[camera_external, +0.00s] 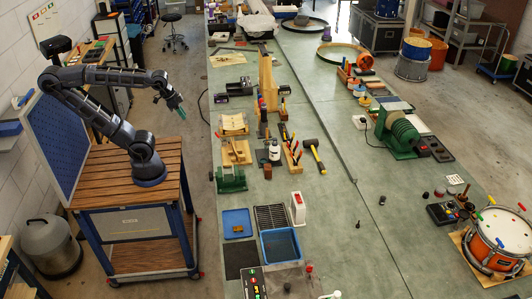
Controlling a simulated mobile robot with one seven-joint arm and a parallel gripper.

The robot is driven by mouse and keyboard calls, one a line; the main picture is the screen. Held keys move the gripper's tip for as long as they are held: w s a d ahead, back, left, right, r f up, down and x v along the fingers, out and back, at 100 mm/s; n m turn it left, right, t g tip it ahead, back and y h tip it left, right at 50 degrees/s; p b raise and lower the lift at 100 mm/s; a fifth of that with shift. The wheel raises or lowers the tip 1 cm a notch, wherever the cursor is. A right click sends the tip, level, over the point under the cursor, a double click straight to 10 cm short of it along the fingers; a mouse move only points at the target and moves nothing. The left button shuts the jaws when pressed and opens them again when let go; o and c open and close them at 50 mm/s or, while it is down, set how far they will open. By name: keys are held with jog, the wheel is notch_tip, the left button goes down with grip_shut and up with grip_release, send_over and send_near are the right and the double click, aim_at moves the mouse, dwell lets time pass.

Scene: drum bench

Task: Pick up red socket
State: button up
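My gripper (178,107) is at the end of my raised arm, in the air left of the long green bench (345,200). It points down and to the right, and its fingertips look greenish. It is too small here to tell whether it is open or shut, and I see nothing clearly held. I cannot single out a red socket with certainty. A white upright box with a red part (298,207) stands on the bench's near left part. A dark panel with small red and green pieces (254,284) lies at the near edge.
A blue tray (237,223), a black rack (270,217) and a blue bin (281,245) lie near the white box. A green machine (231,179), a mallet (314,155) and a bottle (274,152) stand farther back. An orange drum (494,245) sits right.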

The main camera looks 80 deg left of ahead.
jog(key=w+d+r+m+g, duration=0.1)
jog(key=w+d+r+m, duration=0.1)
jog(key=w+d, duration=0.45)
jog(key=w+d+r+m, duration=0.2)
jog(key=w+d+m, duration=0.1)
jog(key=w, duration=0.6)
jog(key=w+d+f+m+g, duration=0.1)
jog(key=w+d+f+m, duration=0.1)
jog(key=w+d, duration=0.5)
jog(key=w+d+f+m, duration=0.2)
jog(key=w+d, duration=0.4)
jog(key=d, duration=0.2)
jog(key=m+g, duration=0.3)
jog(key=m, duration=0.5)
send_over(269, 245)
notch_tip(269, 245, down, 24)
jog(key=shift+s+f, duration=0.1)
jog(key=shift+f, duration=5.2)
grip_shut()
